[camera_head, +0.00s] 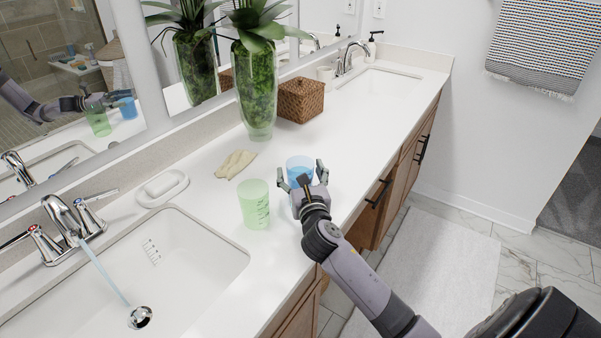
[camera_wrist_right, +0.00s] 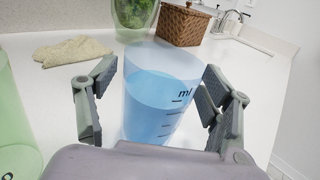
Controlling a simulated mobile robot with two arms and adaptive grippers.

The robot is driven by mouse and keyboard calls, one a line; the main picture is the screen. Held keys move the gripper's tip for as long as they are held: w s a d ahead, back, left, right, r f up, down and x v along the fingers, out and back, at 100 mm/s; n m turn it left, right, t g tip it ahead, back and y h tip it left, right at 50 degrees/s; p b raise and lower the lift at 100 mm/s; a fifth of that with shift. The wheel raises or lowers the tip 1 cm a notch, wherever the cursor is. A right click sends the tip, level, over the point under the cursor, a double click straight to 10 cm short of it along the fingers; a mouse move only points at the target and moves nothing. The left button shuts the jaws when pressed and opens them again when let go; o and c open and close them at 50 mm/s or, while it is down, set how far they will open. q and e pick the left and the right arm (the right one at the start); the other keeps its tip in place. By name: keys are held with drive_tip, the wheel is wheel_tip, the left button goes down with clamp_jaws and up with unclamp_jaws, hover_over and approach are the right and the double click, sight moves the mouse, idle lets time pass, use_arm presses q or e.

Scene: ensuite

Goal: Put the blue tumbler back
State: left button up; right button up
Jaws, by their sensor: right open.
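The blue tumbler (camera_head: 299,168) stands upright on the white counter, a clear cup with blue in its lower part and markings on its side. In the right wrist view the blue tumbler (camera_wrist_right: 158,100) is between the two fingers. My right gripper (camera_head: 302,178) is open around it, with a gap visible at each side; the gripper also shows in the right wrist view (camera_wrist_right: 155,105). The lower front of the tumbler is partly hidden by the gripper. My left gripper is not in view.
A green tumbler (camera_head: 254,206) stands close left of my gripper. A beige cloth (camera_head: 236,164), plant vase (camera_head: 257,95) and wicker box (camera_head: 300,99) lie beyond. Water runs into the near sink (camera_head: 150,270). A soap dish (camera_head: 162,188) sits beside it.

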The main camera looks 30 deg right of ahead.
drive_tip(key=shift+r, duration=0.2)
drive_tip(key=v, duration=1.2)
drive_tip(key=shift+f+b, duration=0.1)
drive_tip(key=shift+b, duration=0.25)
